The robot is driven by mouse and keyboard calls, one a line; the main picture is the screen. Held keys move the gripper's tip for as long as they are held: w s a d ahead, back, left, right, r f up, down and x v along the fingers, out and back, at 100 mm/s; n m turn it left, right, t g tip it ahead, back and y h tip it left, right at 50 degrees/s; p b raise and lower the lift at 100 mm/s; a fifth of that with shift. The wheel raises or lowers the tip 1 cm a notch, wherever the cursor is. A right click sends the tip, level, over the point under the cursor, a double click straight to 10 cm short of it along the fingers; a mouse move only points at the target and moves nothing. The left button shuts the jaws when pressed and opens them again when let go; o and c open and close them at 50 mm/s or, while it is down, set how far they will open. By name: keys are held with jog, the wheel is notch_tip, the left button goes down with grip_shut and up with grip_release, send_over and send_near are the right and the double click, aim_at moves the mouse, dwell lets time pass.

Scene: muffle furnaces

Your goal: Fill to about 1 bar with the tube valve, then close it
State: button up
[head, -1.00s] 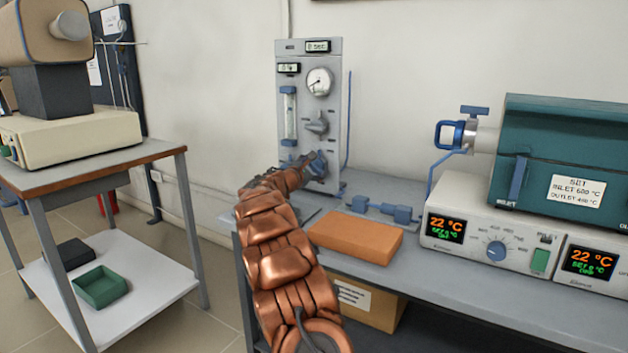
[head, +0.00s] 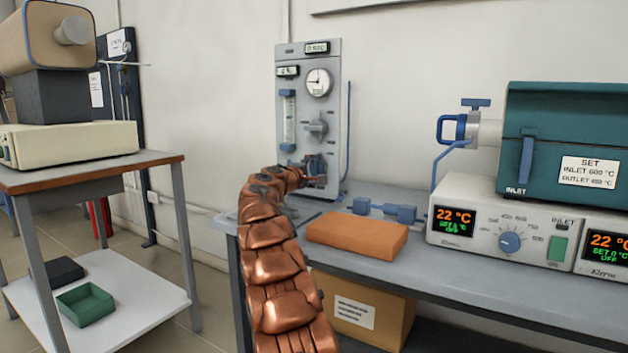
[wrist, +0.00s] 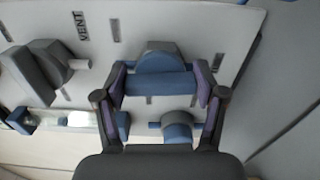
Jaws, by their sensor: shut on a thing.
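The grey gas panel (head: 334,115) stands upright on the bench against the wall. It carries a round white gauge (head: 319,82), whose needle is too small to read surely. Below it is a grey knob (head: 317,127), which shows in the wrist view (wrist: 45,72) beside the label VENT. My gripper (head: 312,167) is at the blue valve low on the panel. In the wrist view, my gripper (wrist: 163,88) is shut on the blue valve handle (wrist: 160,84), one finger at each end. The handle lies about level across that picture. My arm partly hides the valve in the head view.
An orange block (head: 357,235) and a blue fitting (head: 385,209) lie on the bench (head: 480,262) right of the panel. A teal tube furnace (head: 565,130) stands on its controller further right. A side table (head: 90,182) is at the left. A flowmeter tube (head: 288,118) is on the panel.

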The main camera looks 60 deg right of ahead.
jog(key=shift+s+m+b, duration=0.1)
jog(key=shift+m+b, duration=0.35)
jog(key=shift+m, duration=0.25)
jog(key=o, duration=1.1)
jog(key=shift+o, duration=0.2)
jog(key=shift+a, duration=0.75)
jog(key=a, duration=1)
jog(key=shift+s+a, duration=0.2)
